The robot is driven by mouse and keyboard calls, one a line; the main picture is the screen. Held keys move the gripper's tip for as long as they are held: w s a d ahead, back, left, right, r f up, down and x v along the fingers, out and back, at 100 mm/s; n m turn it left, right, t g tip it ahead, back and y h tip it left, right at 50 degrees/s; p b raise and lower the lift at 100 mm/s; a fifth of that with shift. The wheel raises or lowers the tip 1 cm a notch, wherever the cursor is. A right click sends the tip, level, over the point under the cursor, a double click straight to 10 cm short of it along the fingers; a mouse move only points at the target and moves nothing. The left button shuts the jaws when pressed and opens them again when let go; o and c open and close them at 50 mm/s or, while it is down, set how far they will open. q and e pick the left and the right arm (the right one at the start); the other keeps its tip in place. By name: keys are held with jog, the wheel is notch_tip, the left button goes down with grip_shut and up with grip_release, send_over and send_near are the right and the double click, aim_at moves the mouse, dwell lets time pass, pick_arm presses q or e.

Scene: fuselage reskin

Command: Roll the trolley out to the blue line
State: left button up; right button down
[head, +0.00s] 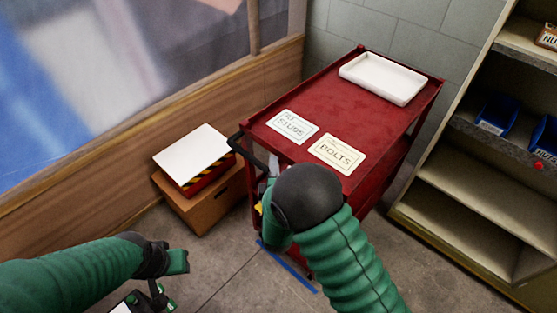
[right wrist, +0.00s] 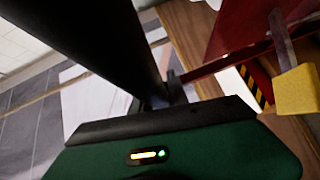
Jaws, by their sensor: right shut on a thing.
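The red trolley (head: 350,110) stands by the grey wall, its near end close to the blue line (head: 287,267) on the floor. Its black handle (head: 247,152) sticks out at the near left end. My right gripper (head: 268,190) is mostly hidden behind my green forearm at that end. In the right wrist view a black bar (right wrist: 120,45), which looks like the handle, runs into the gripper (right wrist: 170,100), which is shut on it. A yellow block (right wrist: 298,90) on a metal strip hangs beside it. My left gripper (head: 150,298) is low at left, away from the trolley; its jaws are unclear.
A white tray (head: 383,78), a STUDS card (head: 292,126) and a BOLTS card (head: 341,154) lie on the trolley top. A cardboard box (head: 210,203) stands left of it. Shelving (head: 470,205) with blue bins stands right. Floor in front is clear.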

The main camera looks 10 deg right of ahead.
jog(key=shift+w+d+f, duration=0.15)
jog(key=shift+d+f, duration=0.05)
jog(key=shift+d, duration=0.2)
jog(key=c, duration=1.3)
grip_release()
jog(key=shift+w, duration=0.1)
jog(key=shift+a, duration=0.15)
jog(key=shift+r, duration=0.1)
